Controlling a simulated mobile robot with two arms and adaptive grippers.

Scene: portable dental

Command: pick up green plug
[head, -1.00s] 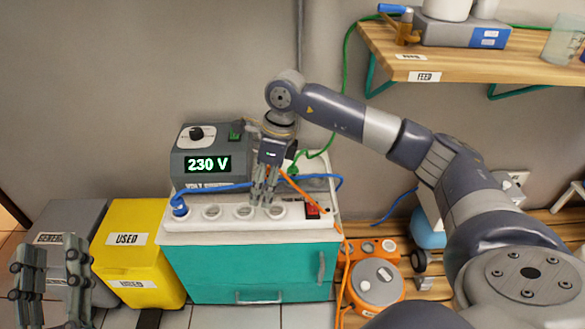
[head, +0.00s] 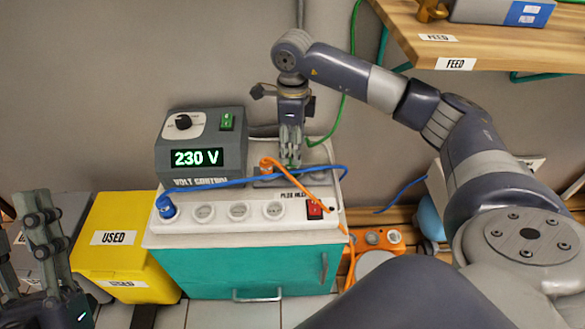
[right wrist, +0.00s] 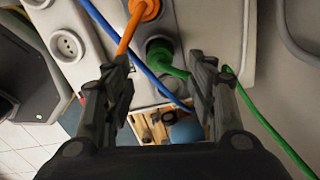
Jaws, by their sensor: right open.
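The green plug (right wrist: 160,48) sits in a grey strip, with its green cable (right wrist: 255,112) running off to the lower right in the right wrist view. In the head view my right gripper hides the plug, and the green cable (head: 345,85) shows beside it. My right gripper (right wrist: 162,68) is open, with its fingers on either side of the line to the plug and nothing held. In the head view the right gripper (head: 290,160) points down over the back of the bench. My left gripper (head: 35,235) is at the lower left, its fingers apart and empty.
An orange plug (head: 266,165) stands close to the left of the right gripper. Orange and blue cables (right wrist: 165,85) cross near its fingers. A white socket strip (head: 225,222) holds a blue plug (head: 165,207). The volt control box (head: 238,150) stands behind at left.

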